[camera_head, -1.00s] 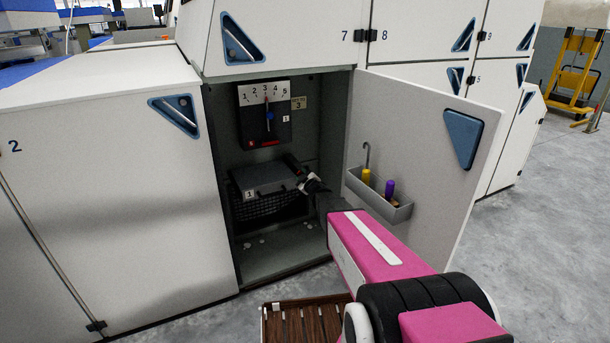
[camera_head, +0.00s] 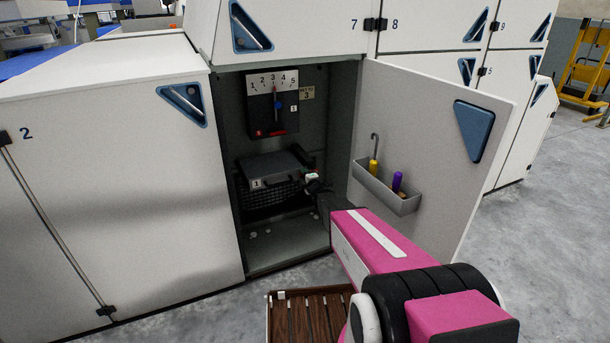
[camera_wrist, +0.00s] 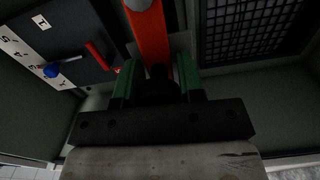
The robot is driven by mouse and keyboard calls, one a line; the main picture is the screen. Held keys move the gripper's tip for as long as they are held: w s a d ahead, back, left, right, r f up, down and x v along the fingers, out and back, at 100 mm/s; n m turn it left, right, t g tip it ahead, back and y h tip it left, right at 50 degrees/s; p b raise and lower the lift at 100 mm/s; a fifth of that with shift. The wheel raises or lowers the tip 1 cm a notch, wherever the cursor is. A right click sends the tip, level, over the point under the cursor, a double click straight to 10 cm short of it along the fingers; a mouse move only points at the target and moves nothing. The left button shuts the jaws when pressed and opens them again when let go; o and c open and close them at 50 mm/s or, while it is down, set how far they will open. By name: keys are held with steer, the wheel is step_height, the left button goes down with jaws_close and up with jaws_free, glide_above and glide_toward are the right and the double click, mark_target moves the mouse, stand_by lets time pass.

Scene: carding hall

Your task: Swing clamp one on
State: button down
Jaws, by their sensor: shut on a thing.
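My gripper (camera_wrist: 158,85) is inside the open cabinet, at the right of the grey box marked 1 (camera_head: 270,166). In the wrist view its green pads are shut on an orange-red bar (camera_wrist: 150,33), which appears to be the handle of clamp one. The bar runs up out of the picture between the pads. In the head view my gripper (camera_head: 313,178) is small, and the bar cannot be made out there. The clamp's far end and its seat are hidden.
Above the box is a dial panel (camera_head: 272,112) with a pointer at 3, a blue knob and a red handle. The cabinet door (camera_head: 420,105) stands open at right, with a tool tray (camera_head: 385,190) close to my arm. A slatted wooden tray (camera_head: 275,318) is below.

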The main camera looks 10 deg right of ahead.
steer(key=shift+f+n, duration=0.25)
steer(key=shift+n, duration=0.15)
steer(key=c, duration=0.8)
jaws_free()
steer(key=shift+o, duration=0.2)
steer(key=v, duration=1)
steer(key=shift+s, duration=0.4)
steer(key=shift+d, duration=0.1)
